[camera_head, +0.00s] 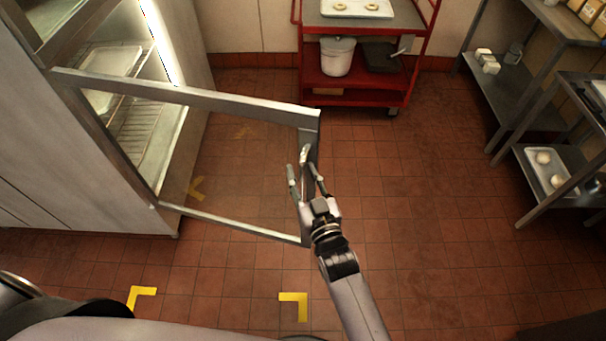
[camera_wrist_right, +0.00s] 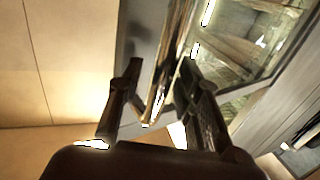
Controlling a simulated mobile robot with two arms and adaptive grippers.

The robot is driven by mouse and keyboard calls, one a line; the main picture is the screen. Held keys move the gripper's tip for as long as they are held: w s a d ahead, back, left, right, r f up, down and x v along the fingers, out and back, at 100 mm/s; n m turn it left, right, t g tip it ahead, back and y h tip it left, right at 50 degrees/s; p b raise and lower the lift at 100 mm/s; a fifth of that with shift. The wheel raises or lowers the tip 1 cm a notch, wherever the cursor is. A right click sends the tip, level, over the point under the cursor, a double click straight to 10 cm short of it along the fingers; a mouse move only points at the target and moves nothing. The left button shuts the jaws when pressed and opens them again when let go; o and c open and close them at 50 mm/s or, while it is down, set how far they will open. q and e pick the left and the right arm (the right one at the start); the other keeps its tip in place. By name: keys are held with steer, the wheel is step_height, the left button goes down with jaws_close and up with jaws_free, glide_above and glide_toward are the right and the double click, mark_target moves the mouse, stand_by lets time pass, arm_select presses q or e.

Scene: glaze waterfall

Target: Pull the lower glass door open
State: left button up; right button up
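The lower glass door (camera_head: 225,100) has a metal frame and stands swung out from the cabinet on the left of the head view. Its free edge points right, with a pale upright handle (camera_head: 304,156) near that edge. My right gripper (camera_head: 305,182) is at this free edge. Its fingers are spread, one on each side of the handle. In the right wrist view the handle (camera_wrist_right: 170,60) runs between the two fingers (camera_wrist_right: 160,85), with a gap visible on the left side. Contact cannot be told. My left gripper is not in view.
The lit cabinet interior shows a wire shelf (camera_head: 138,127) and a tray (camera_head: 108,64). A red cart (camera_head: 360,92) stands at the back, and metal shelving (camera_head: 525,95) at the right. The tiled floor between is clear. Yellow corner marks (camera_head: 296,302) lie in front.

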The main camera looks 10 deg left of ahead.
steer(key=shift+s+d+f, duration=0.1)
steer(key=shift+s+d, duration=0.1)
steer(key=shift+s, duration=0.25)
steer(key=v, duration=1.1)
